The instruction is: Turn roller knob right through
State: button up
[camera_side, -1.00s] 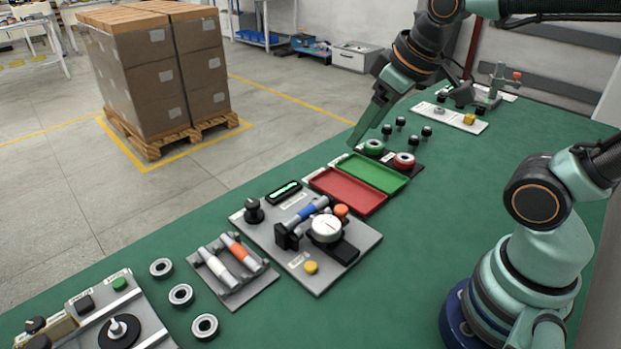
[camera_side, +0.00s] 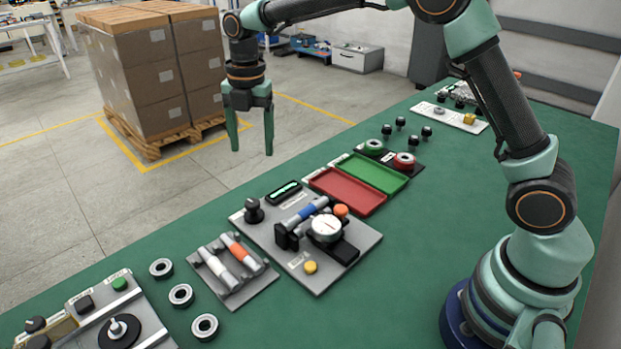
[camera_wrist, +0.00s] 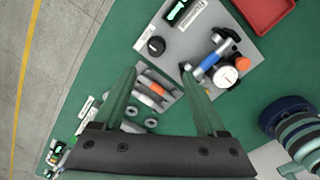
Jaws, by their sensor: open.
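A black knob (camera_side: 254,210), which looks like the roller knob, stands at the left corner of a grey plate (camera_side: 318,284). It also shows in the wrist view (camera_wrist: 155,46), just beyond my fingertips. On the same plate lies a silver shaft with a blue band (camera_side: 305,213), beside a round dial gauge (camera_side: 326,228) with an orange cap. My gripper (camera_side: 252,152) points down with its fingers apart and empty, above the bench's far edge in the side view. In the wrist view, my gripper (camera_wrist: 159,72) frames the bench below. Nothing touches the knob.
Left of the plate is a rack (camera_side: 232,272) with white and orange-banded shafts, then several loose rings (camera_side: 181,295). A red tray (camera_side: 348,191) and green tray (camera_side: 372,173) lie to the right. A yellow button (camera_side: 310,267) sits on the plate's front.

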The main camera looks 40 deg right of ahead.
aim_at(252, 202)
jog(key=f, duration=0.4)
jog(key=f+n, duration=0.1)
jog(key=f, duration=0.4)
jog(key=w+a+f+n, duration=0.1)
jog(key=f, duration=0.4)
jog(key=shift+f, duration=0.25)
grip_shut()
